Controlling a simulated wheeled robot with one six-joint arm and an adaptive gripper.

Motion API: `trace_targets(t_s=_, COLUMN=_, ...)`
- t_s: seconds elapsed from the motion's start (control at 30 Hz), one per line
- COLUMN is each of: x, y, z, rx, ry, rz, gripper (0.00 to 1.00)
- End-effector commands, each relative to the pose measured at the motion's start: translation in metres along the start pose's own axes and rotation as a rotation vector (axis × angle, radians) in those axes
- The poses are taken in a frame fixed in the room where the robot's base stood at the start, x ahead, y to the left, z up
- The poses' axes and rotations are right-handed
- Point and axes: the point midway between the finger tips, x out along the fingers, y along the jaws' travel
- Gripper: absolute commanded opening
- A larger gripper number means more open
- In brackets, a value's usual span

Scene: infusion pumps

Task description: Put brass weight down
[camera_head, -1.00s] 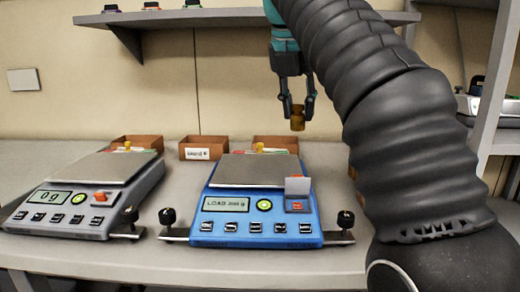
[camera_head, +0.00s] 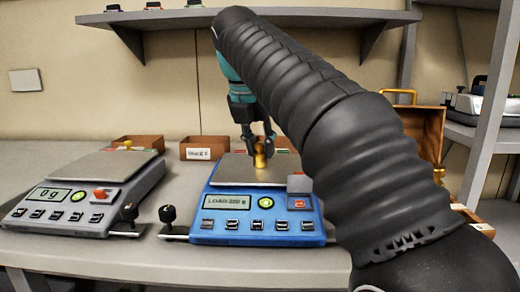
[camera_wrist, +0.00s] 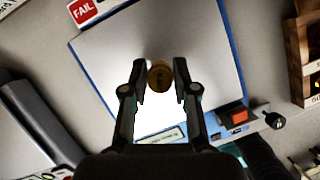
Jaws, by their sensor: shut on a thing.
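A small brass weight (camera_head: 260,158) is held between the fingertips of my gripper (camera_head: 259,147), low over the steel pan (camera_head: 238,174) of the blue scale (camera_head: 215,233). I cannot tell whether its base touches the pan. In the wrist view the brass weight (camera_wrist: 160,76) sits between both fingers of my gripper (camera_wrist: 160,84), with the bright pan (camera_wrist: 208,52) beneath it. The blue scale's display (camera_head: 226,202) begins with LOAD; its figures are blurred.
A grey scale (camera_head: 62,216) reading 0 g stands to the left. Small open boxes (camera_head: 140,142) line the back of the counter. An open wooden case (camera_head: 424,128) stands at the right behind my arm. A shelf (camera_head: 160,17) runs above. A red FAIL label (camera_wrist: 83,11) shows in the wrist view.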

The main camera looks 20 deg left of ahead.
Motion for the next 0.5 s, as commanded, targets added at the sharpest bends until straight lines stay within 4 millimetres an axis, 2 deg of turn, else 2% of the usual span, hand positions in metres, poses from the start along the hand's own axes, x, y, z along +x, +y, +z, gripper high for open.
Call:
trace_targets(t_s=0.37, x=0.0018, y=-0.0006, z=-0.001, rx=0.001, ry=-0.001, rz=0.001, gripper=0.0)
trace_targets(t_s=0.4, x=0.0016, y=-0.0005, z=-0.0009, rx=0.001, ry=-0.001, rz=0.001, gripper=0.36)
trace_targets(t_s=0.47, x=0.0015, y=-0.0004, z=-0.0008, rx=0.001, ry=-0.001, rz=0.001, gripper=0.51)
trace_targets(t_s=0.5, x=0.0016, y=-0.0004, z=-0.0008, rx=0.001, ry=-0.001, rz=0.001, gripper=0.53)
